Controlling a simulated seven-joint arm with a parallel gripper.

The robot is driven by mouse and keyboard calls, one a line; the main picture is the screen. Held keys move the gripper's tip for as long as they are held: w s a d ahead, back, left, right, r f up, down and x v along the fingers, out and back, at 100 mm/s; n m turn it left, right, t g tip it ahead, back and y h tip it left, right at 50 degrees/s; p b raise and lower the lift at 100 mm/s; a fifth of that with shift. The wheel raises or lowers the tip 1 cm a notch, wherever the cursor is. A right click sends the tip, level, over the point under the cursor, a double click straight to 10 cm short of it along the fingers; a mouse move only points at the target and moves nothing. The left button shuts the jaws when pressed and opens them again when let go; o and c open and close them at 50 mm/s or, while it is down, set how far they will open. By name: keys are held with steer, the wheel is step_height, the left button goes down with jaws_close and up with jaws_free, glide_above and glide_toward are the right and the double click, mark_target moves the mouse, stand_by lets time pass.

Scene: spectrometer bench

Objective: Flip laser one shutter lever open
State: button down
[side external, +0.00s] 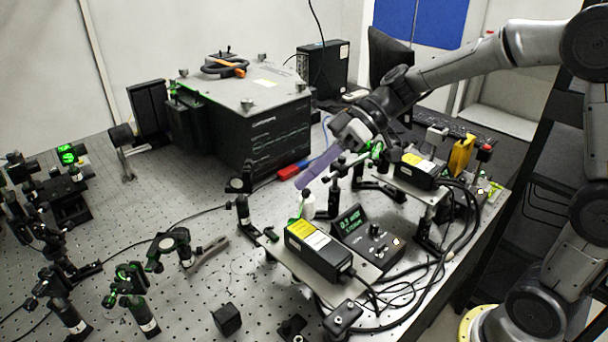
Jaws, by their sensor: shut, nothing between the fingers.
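Two black laser boxes with yellow and white labels stand on raised plates. One laser (318,249) is at the front centre, and the other laser (419,170) is farther back to the right. I cannot tell from the picture which is laser one. A small white upright piece (307,204) stands by the back left end of the front laser; I cannot make out whether it is a shutter lever. My gripper (304,183) points down and left, with its purplish fingers shut and empty. Its tips appear just above the white piece; contact is not visible.
A controller with a green display (357,226) stands between the lasers. A large black box (250,125) is behind, with a red piece (291,171) near its base. Optic mounts crowd the left, including a round mount (168,245). Cables (462,225) loop along the right.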

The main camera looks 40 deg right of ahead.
steer(key=shift+d+f+m+y, duration=0.15)
steer(key=shift+d+f+y, duration=0.3)
steer(key=shift+y, duration=0.4)
steer(key=shift+d+f+m+y, duration=0.15)
steer(key=shift+d+f+y, duration=0.2)
steer(key=shift+d+y, duration=0.35)
steer(key=shift+f+y, duration=0.2)
steer(key=shift+y, duration=0.35)
steer(key=shift+d+f+t, duration=0.3)
steer(key=shift+f, duration=0.05)
steer(key=w+r, duration=0.1)
steer(key=w+a+r, duration=0.1)
steer(key=shift+w+a+r, duration=0.25)
steer(key=shift+w+a, duration=0.05)
steer(key=shift+w, duration=0.1)
steer(key=v, duration=1)
steer(key=shift+r, duration=0.4)
